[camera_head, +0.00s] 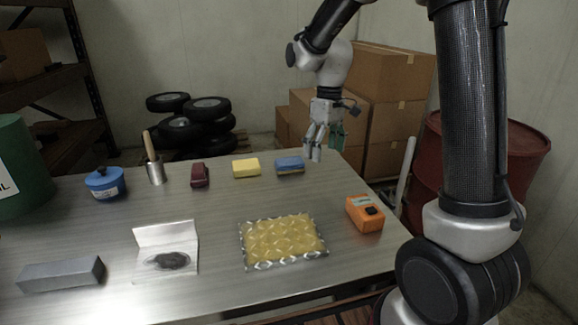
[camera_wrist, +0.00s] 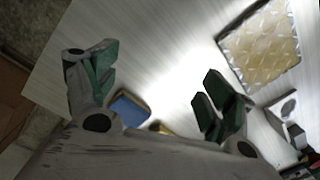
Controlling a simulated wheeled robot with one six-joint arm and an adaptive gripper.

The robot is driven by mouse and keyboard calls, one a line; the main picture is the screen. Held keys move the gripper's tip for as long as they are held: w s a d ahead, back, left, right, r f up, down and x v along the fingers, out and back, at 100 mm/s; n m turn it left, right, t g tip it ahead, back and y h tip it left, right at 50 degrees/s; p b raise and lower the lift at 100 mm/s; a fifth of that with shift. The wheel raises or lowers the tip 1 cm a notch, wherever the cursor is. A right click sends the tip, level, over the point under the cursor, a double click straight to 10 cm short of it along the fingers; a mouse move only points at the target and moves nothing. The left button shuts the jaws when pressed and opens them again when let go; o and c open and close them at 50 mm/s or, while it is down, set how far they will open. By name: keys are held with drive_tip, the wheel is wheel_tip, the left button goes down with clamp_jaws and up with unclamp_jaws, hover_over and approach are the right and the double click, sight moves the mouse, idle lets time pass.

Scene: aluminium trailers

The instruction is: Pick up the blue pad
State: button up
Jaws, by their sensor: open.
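The blue pad (camera_head: 290,165) lies flat on the metal table near its far edge, just right of the yellow pad (camera_head: 246,168). My gripper (camera_head: 325,140) is above the table's far right corner, up and to the right of the blue pad, apart from it. In the wrist view my gripper (camera_wrist: 158,88) has its green-padded fingers spread wide with nothing between them. The blue pad shows low in the wrist view (camera_wrist: 130,108), partly hidden by the gripper body. A sliver of the yellow pad (camera_wrist: 160,128) shows beside it.
Boxes (camera_head: 390,75) stand behind.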

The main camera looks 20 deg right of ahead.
sight(289, 161)
drive_tip(key=w+a+f+n, duration=0.1)
drive_tip(key=w, duration=0.2)
drive_tip(key=w+a+f+n, duration=0.2)
drive_tip(key=w, duration=0.2)
drive_tip(key=w+a+f+n, duration=0.1)
drive_tip(key=w+f+n, duration=0.1)
drive_tip(key=w, duration=0.1)
drive_tip(key=shift+w+a+f, duration=0.15)
drive_tip(key=shift+w+a, duration=0.05)
drive_tip(key=w+r+n, duration=0.1)
drive_tip(key=w+a+n, duration=0.1)
drive_tip(key=w+n, duration=0.1)
drive_tip(key=w+r+n, duration=0.1)
drive_tip(key=n, duration=0.1)
drive_tip(key=shift+w+a+r+t+y, duration=0.25)
drive_tip(key=shift+w+r+t+y, duration=0.05)
drive_tip(key=shift+t+y, duration=0.1)
drive_tip(key=shift+f+n, duration=0.1)
drive_tip(key=shift+n, duration=0.7)
drive_tip(key=shift+f, duration=0.3)
drive_tip(key=f, duration=0.7)
drive_tip(key=shift+s+f, duration=0.1)
drive_tip(key=shift+s, duration=0.15)
drive_tip(key=c, duration=1.1)
wheel_tip(289, 161, up, 10)
